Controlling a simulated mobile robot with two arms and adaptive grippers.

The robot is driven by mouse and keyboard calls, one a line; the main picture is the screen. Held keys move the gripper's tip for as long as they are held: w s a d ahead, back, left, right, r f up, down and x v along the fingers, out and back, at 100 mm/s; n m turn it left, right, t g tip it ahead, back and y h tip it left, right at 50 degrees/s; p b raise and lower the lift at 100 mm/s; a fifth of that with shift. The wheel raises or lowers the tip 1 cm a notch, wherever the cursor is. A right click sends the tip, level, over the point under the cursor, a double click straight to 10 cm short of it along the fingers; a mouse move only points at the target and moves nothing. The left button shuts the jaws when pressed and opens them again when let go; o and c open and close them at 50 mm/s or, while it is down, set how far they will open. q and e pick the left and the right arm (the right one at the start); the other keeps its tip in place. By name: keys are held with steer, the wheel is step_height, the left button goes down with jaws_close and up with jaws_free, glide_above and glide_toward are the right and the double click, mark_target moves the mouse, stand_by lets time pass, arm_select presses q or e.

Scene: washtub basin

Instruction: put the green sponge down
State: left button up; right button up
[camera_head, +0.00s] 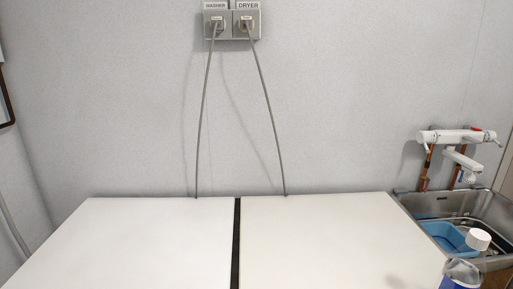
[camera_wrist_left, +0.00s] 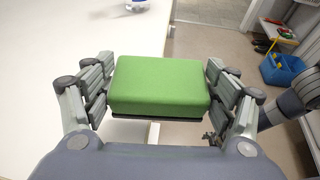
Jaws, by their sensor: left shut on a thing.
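The green sponge (camera_wrist_left: 158,86) is a green block with rounded edges, seen in the left wrist view. My left gripper (camera_wrist_left: 160,92) is shut on it, with one finger against each side. The sponge is held in front of the white top (camera_wrist_left: 70,45), near that top's edge; the exact height above it is hard to tell. Neither the sponge nor my grippers show in the head view.
In the head view, two white tops (camera_head: 150,240) lie side by side with a dark gap. A metal sink (camera_head: 480,208) with a blue basin (camera_head: 447,237) and a bottle (camera_head: 462,272) are at the right. A blue bin (camera_wrist_left: 284,68) stands on the floor.

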arm_select(q)
steer(key=w+a+n+t, duration=0.1)
steer(key=a, duration=0.3)
steer(key=w+a+n+t, duration=0.1)
steer(key=w+a, duration=0.1)
steer(key=a, duration=0.1)
steer(key=w+a+f+t+y, duration=0.1)
steer(key=w+a, duration=0.1)
steer(key=a, duration=0.2)
steer(key=shift+a+n, duration=0.35)
steer(key=shift+n, duration=0.05)
steer(key=a+n+t, duration=0.1)
steer(key=a, duration=0.4)
steer(key=a+n+t+y, duration=0.1)
steer(key=a, duration=0.4)
steer(key=a+t, duration=0.1)
steer(key=a, duration=0.4)
steer(key=shift+w+a+f+n, duration=0.15)
steer(key=shift+w+a+n, duration=0.05)
steer(key=shift+w+n, duration=0.2)
